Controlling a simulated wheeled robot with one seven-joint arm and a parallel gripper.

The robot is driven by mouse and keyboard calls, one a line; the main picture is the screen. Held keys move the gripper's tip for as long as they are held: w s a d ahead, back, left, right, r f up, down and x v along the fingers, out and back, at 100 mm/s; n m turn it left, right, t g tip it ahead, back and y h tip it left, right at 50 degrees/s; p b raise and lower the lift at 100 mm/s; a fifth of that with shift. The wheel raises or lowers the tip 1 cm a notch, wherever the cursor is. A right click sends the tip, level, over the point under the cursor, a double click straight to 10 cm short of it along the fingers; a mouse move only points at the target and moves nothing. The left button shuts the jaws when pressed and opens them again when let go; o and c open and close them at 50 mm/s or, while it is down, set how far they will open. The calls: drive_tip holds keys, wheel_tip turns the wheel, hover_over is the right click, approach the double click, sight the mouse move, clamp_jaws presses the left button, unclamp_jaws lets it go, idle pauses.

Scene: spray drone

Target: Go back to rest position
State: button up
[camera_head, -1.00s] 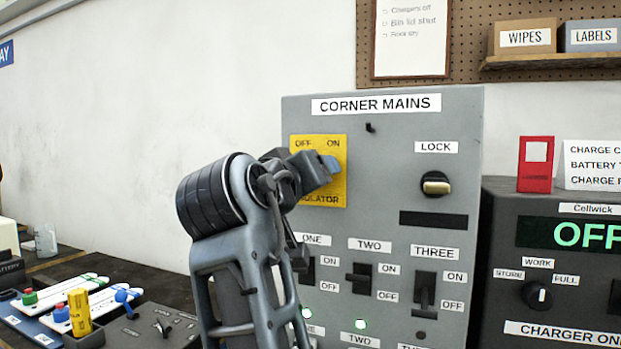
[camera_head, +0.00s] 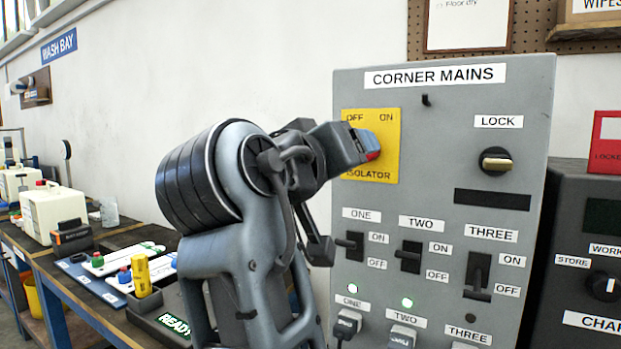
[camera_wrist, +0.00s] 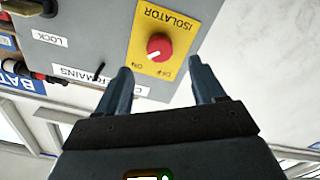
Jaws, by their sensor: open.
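My gripper (camera_head: 362,146) is in front of the yellow isolator plate (camera_head: 386,168) on the grey corner mains panel (camera_head: 430,95). In the wrist view my gripper (camera_wrist: 160,68) is open, with nothing between its two fingers. The red isolator knob (camera_wrist: 159,46) shows just beyond the fingertips, and the wrist view is upside down. In the head view the gripper hides most of the knob; a little red shows at its tip. Whether the gripper touches the panel is unclear.
The panel carries a lock knob (camera_head: 495,161), three switches and two lit green lamps. A dark charger (camera_head: 590,260) stands close on its right. On the left, a bench (camera_head: 75,290) holds bottles, trays and a box showing READY.

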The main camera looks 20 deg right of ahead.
drive_tip(key=shift+f, duration=0.1)
